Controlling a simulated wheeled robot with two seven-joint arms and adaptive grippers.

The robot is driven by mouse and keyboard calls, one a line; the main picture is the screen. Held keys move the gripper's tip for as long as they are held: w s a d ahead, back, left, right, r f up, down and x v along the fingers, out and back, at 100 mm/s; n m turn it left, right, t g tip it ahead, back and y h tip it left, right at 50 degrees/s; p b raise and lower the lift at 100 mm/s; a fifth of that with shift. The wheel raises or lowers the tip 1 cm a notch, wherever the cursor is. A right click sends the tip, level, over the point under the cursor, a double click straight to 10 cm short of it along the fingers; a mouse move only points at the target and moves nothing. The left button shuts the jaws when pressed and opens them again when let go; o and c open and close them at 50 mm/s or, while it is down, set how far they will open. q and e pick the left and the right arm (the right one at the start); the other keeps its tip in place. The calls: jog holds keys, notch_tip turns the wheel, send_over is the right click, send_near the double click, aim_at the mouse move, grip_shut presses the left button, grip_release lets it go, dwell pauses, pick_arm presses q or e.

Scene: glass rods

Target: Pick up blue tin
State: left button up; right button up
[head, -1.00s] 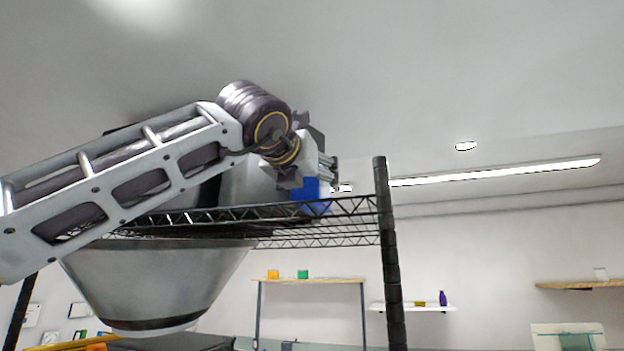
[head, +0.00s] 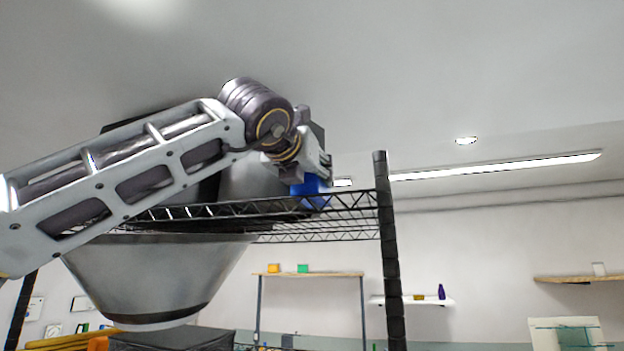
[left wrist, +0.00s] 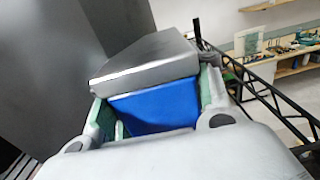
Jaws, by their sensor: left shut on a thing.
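The blue tin (head: 311,188) is at the right end of the black wire shelf in the head view. It also shows in the left wrist view (left wrist: 155,106), with a grey top face. My left gripper (head: 312,172) is shut on the tin, with a finger on each side of it in the left wrist view (left wrist: 157,112). Part of the tin is hidden behind the gripper. I cannot tell whether the tin touches the shelf. My right gripper is not in view.
The wire shelf (head: 345,200) has a black upright post (head: 388,250) just right of the tin. Large dark and grey things stand on the shelf behind my arm. Wall shelves with small items (head: 310,275) are far behind.

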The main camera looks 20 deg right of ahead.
pick_arm(q)
jog(key=shift+c, duration=1.1)
jog(key=shift+r, duration=0.15)
jog(key=shift+r, duration=1.6)
jog(key=shift+s+a, duration=0.15)
jog(key=shift+s, duration=0.05)
jog(key=shift+b+v, duration=0.9)
jog(key=shift+v, duration=0.55)
jog(key=b+v, duration=0.4)
jog(key=v, duration=1)
jog(key=shift+s+a+b, duration=0.3)
jog(key=shift+b, duration=0.1)
